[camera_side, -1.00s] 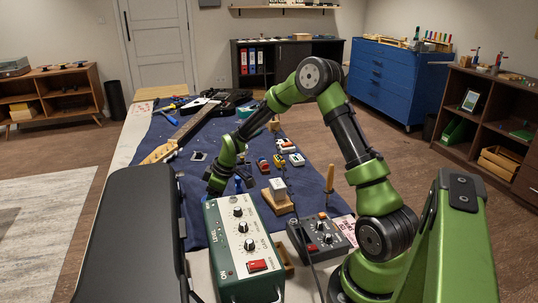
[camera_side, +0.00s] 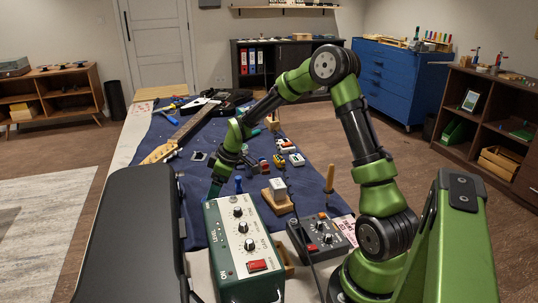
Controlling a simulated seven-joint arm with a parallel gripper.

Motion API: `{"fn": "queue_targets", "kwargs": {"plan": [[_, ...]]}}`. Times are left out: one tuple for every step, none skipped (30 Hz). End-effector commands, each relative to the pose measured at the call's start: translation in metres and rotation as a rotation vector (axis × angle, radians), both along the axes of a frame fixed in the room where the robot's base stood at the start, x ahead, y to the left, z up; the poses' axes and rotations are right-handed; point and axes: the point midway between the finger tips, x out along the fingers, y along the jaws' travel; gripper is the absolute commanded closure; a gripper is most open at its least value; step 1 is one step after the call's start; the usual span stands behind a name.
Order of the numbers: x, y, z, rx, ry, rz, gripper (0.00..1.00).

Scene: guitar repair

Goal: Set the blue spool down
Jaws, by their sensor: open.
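A small blue spool (camera_side: 238,184) stands on the dark blue work mat (camera_side: 197,228), just behind the green test box. The box hides its foot. My gripper (camera_side: 214,190) is open, a little left of the spool in the picture, with its fingers pointing down. I see no spool between the fingers, though they are small and dark here. A gap shows between gripper and spool.
The green test box (camera_side: 242,250) with knobs stands in front. A wooden block with a white top (camera_side: 278,190), a grey pedal (camera_side: 322,235) and small coloured pedals (camera_side: 285,146) are to the right. A guitar (camera_side: 195,125) lies behind. A dark case (camera_side: 130,235) stands at left.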

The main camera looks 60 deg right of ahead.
Motion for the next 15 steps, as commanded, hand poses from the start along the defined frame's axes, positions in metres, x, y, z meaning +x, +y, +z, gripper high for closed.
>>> {"fn": "queue_targets", "kwargs": {"plan": [[-0.004, -0.003, 0.012, -0.003, -0.003, -0.004, 0.17], [-0.007, -0.004, 0.018, -0.002, -0.002, -0.004, 0.17], [-0.01, -0.005, 0.026, -0.003, -0.003, -0.003, 0.17], [-0.012, -0.006, 0.031, -0.001, -0.002, -0.003, 0.17], [-0.014, -0.007, 0.037, -0.002, -0.003, -0.003, 0.17], [-0.017, -0.007, 0.043, -0.002, -0.002, -0.002, 0.17], [-0.018, -0.008, 0.047, -0.002, -0.002, -0.002, 0.17], [-0.02, -0.008, 0.051, -0.001, -0.001, -0.003, 0.17], [-0.021, -0.009, 0.056, -0.001, -0.002, -0.003, 0.17], [-0.022, -0.01, 0.058, -0.001, -0.001, -0.002, 0.17], [-0.024, -0.01, 0.061, 0.0, 0.0, -0.001, 0.17], [-0.025, -0.01, 0.063, 0.0, 0.0, -0.001, 0.17], [-0.025, -0.009, 0.065, -0.002, 0.0, -0.002, 0.17], [-0.027, -0.008, 0.068, -0.003, 0.001, -0.004, 0.17], [-0.029, -0.003, 0.072, -0.006, 0.003, -0.01, 0.17]]}}
